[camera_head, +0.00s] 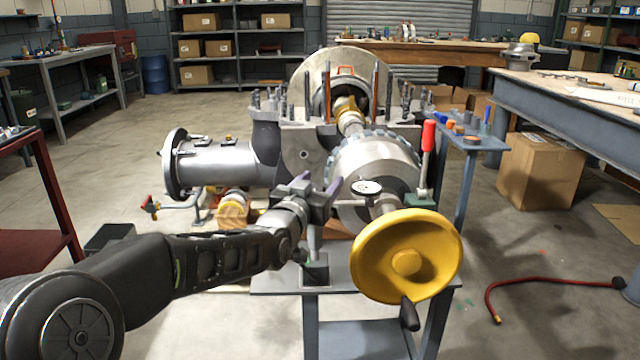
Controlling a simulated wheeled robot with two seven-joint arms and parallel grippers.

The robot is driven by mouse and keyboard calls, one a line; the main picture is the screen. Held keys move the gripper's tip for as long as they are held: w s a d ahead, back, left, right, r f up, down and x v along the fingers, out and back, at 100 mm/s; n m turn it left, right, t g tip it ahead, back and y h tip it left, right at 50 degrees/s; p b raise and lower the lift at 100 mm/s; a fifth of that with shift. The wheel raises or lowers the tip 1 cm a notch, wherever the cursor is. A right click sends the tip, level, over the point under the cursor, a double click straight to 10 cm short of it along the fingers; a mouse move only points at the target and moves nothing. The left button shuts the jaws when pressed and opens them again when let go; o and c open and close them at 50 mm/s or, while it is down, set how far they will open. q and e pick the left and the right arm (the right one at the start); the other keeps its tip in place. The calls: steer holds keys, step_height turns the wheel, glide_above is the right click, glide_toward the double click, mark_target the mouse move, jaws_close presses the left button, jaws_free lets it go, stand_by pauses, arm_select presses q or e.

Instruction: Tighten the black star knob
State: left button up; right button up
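My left gripper (319,184) reaches in from the left to the upper end of an upright post (314,240). Its two fingertips stand a little apart, and I cannot tell whether anything is held between them. The black star knob cannot be made out; the gripper covers the top of the post, where a knob could be hidden. The post stands on a dark block base (315,269) at the front of the bench. A round white dial gauge (367,187) sits just right of the fingertips. My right gripper is not in view.
A yellow handwheel (375,272) with a black crank handle (409,313) stands close on the right. Behind are the large grey shaft drum (372,165), upright studs and the casing half. A red-handled lever (428,150) rises right of the gauge. Open floor lies left.

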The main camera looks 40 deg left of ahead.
arm_select(q)
steer(key=p+v, duration=0.1)
steer(key=v, duration=0.6)
steer(key=shift+s, duration=0.4)
steer(key=shift+d+f, duration=0.1)
stand_by(0.4)
